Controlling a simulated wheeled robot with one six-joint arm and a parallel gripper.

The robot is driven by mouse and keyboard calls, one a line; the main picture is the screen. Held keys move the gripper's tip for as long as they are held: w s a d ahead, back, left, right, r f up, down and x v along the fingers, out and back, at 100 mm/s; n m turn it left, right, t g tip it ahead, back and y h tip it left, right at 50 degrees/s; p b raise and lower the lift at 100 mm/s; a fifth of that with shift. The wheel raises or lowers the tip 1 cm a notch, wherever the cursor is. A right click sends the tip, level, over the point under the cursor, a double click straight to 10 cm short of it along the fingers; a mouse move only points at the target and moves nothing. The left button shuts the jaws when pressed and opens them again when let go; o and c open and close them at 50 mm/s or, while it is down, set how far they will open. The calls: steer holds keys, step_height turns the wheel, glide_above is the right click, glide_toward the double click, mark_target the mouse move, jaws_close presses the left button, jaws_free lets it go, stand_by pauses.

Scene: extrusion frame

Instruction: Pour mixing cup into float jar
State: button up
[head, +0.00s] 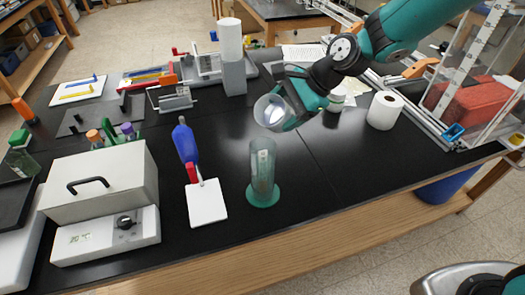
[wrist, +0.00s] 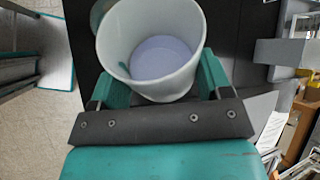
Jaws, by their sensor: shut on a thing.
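The mixing cup (head: 270,112) is a pale, translucent cup in my gripper (head: 286,110), held above the black bench. In the wrist view the cup (wrist: 188,85) sits between the two green fingers, with its wide mouth facing the camera. A pale lilac surface (wrist: 162,57) shows inside it. In the head view the cup looks tilted. The float jar (head: 262,165) is a tall clear cylinder on a green round base, standing upright on the bench. A small pale thing shows inside it near the top. The cup is above and behind the jar's mouth, apart from it.
A white lidded box (head: 100,190) with a knob stands at the left. A paper roll (head: 384,110) stands at the right. The bench right of the jar is clear.

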steer(key=shift+s+a+t+b, duration=0.1)
steer(key=shift+t+b, duration=0.2)
steer(key=shift+b, duration=0.05)
steer(key=shift+s+n+t+h+b, duration=0.1)
steer(key=shift+n+t+h+b, duration=0.2)
steer(key=shift+t+h+b, duration=0.6)
steer(key=shift+s+a+f+n+h+b, duration=0.15)
steer(key=shift+f+n+h+b, duration=0.15)
steer(key=shift+b, duration=1.4)
steer(key=shift+s+a+r+n+t+h+b, duration=0.15)
steer(key=shift+s+r+n+t+h+b, duration=0.15)
steer(key=shift+r+t+h+b, duration=0.35)
steer(key=shift+s+a+f+n+t+h+b, duration=0.15)
steer(key=shift+f+n+t+h+b, duration=0.15)
steer(key=shift+f+t+b, duration=0.75)
steer(key=shift+s+a+r+n+t+h+b, duration=0.2)
steer(key=shift+r+t+b, duration=0.2)
steer(key=shift+b, duration=0.3)
steer(key=shift+s+a+r+n+t+h+b, duration=0.15)
steer(key=shift+r+t+b, duration=0.15)
steer(key=shift+r+b, duration=0.3)
stand_by(0.4)
steer(key=shift+d, duration=0.1)
